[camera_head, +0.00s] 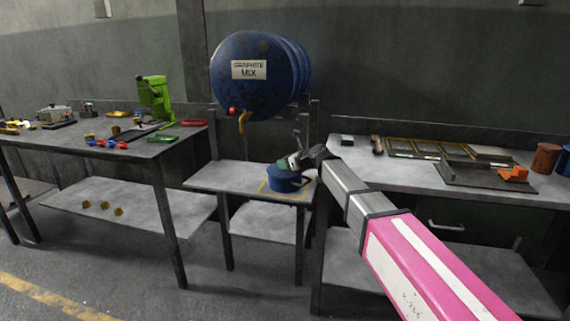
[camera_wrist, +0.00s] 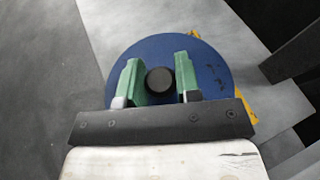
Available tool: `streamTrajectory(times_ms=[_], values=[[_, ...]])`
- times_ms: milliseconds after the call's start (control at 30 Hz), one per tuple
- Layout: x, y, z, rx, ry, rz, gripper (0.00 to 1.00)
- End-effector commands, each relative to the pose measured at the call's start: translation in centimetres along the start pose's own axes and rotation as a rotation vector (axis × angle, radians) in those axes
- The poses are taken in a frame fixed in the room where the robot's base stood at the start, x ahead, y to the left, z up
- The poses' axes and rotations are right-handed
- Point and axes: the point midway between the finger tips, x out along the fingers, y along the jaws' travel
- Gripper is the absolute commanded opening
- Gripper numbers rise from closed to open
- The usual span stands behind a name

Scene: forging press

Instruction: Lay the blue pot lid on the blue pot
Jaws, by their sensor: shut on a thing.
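The blue pot (camera_head: 287,184) stands on the small middle table, inside a yellow marked outline. My gripper (camera_head: 294,163) is right above the pot, pointing down. In the wrist view its green fingers (camera_wrist: 158,78) are on either side of the black knob of the blue pot lid (camera_wrist: 165,47), shut on it. The lid lies flat under the fingers and hides the pot's opening in that view. In the head view the lid is at the pot's top, partly behind the gripper; I cannot tell whether it touches the rim or hangs just above.
A blue drum (camera_head: 245,90) with a tap stands behind and above the small table (camera_head: 225,176). A bench (camera_head: 400,178) with trays and an orange item is at right. A cluttered bench (camera_head: 95,148) with a green press (camera_head: 153,97) is at left. The small table's left part is clear.

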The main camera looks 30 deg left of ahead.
Motion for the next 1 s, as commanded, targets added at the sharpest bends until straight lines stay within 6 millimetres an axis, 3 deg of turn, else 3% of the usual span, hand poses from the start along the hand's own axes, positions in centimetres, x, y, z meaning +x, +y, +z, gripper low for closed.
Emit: streamTrajectory(times_ms=[267, 300, 367, 400, 767, 1000], values=[[0.1, 0.0, -0.3, 0.000, 0.000, 0.000, 0.03], [0.2, 0.0, -0.4, 0.000, 0.000, 0.000, 0.34], [0.1, 0.0, -0.4, 0.000, 0.000, 0.000, 0.54], [0.2, 0.0, -0.4, 0.000, 0.000, 0.000, 0.56], [0.0, 0.0, 0.1, 0.000, 0.000, 0.000, 0.56], [-4.2, 0.2, 0.0, 0.000, -0.001, -0.002, 0.56]])
